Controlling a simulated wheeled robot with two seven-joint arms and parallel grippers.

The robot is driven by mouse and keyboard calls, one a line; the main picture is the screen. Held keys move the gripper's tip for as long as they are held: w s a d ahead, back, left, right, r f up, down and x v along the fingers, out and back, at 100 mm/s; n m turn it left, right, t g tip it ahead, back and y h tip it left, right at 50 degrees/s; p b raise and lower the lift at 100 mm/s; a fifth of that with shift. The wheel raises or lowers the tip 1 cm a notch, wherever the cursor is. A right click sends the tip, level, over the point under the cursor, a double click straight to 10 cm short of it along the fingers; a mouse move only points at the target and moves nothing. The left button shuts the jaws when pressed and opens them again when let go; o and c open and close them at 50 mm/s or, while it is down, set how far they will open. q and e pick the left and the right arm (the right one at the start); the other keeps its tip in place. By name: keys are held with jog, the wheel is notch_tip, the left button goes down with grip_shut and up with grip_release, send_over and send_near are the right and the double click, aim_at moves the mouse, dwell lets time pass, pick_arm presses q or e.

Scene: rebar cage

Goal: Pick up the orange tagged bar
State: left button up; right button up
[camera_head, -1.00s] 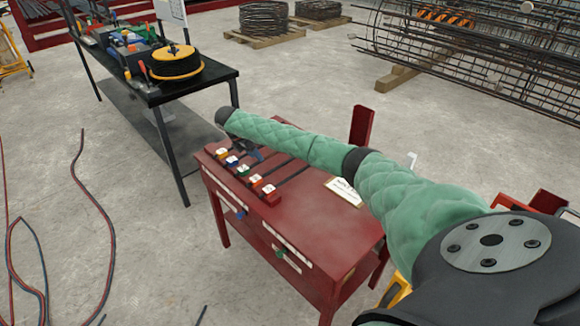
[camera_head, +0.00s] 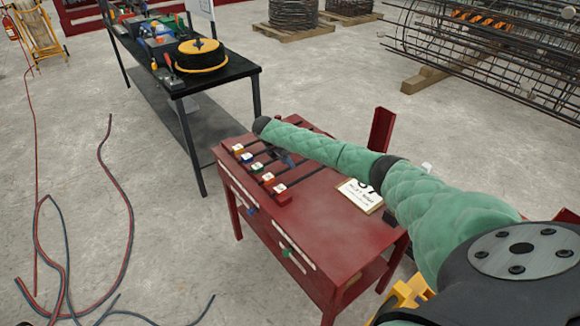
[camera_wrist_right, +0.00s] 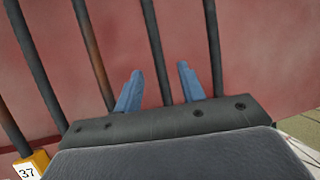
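Several dark bars lie side by side on a red table (camera_head: 325,215), each with a coloured tag block at its near end. The orange-tagged block (camera_head: 267,178) sits between the green tag (camera_head: 256,167) and the red tag (camera_head: 282,190). My right gripper (camera_head: 287,160) is low over the bars, partly hidden by my green-sleeved arm. In the right wrist view its blue fingers (camera_wrist_right: 160,80) are apart, with one dark bar (camera_wrist_right: 154,45) running between them. That bar's tag is out of that view. My left gripper is not in view.
A yellow tag marked 37 (camera_wrist_right: 30,167) shows at the lower left of the wrist view. A black bench (camera_head: 225,72) with a cable reel is behind. Hoses lie on the floor at left.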

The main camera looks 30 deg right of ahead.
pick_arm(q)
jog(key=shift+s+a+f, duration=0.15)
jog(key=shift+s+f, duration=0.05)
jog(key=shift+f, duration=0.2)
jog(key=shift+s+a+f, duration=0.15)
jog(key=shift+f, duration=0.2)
pick_arm(e)
jog(key=shift+x, duration=1.05)
jog(key=shift+c, duration=0.2)
grip_shut()
jog(key=shift+r, duration=0.1)
